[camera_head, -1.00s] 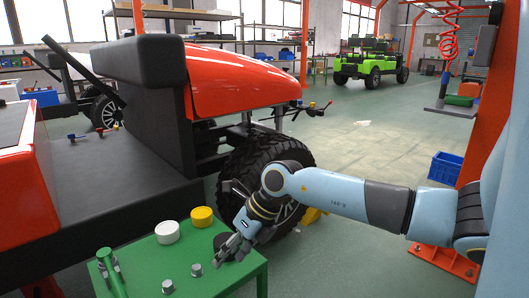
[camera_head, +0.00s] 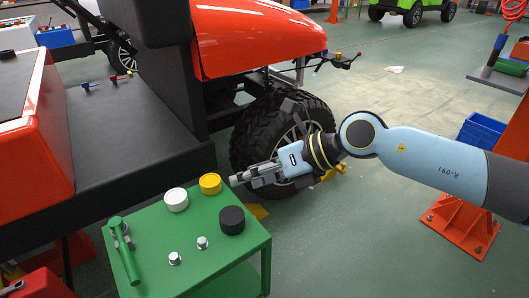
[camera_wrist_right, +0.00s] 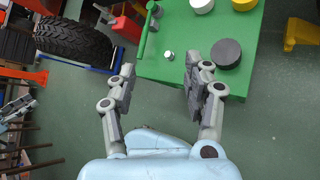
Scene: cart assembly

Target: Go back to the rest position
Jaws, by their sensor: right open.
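My right gripper (camera_head: 236,181) is above the right back edge of the green table (camera_head: 255,245), in front of the cart's wheel. In the right wrist view the right gripper (camera_wrist_right: 158,82) has its two fingers spread apart with nothing between them. On the table stand a white cylinder (camera_head: 176,200), a yellow cylinder (camera_head: 210,184) and a black cylinder (camera_head: 232,220). Two bolts (camera_head: 175,258) and a green tool (camera_head: 125,255) also lie on it. My left gripper does not show.
The red and black cart (camera_head: 130,150) fills the left, with its large black tyre (camera_head: 250,140) behind my right gripper. A blue crate (camera_head: 482,135) and an orange post base (camera_head: 458,222) are at the right. The floor between is open.

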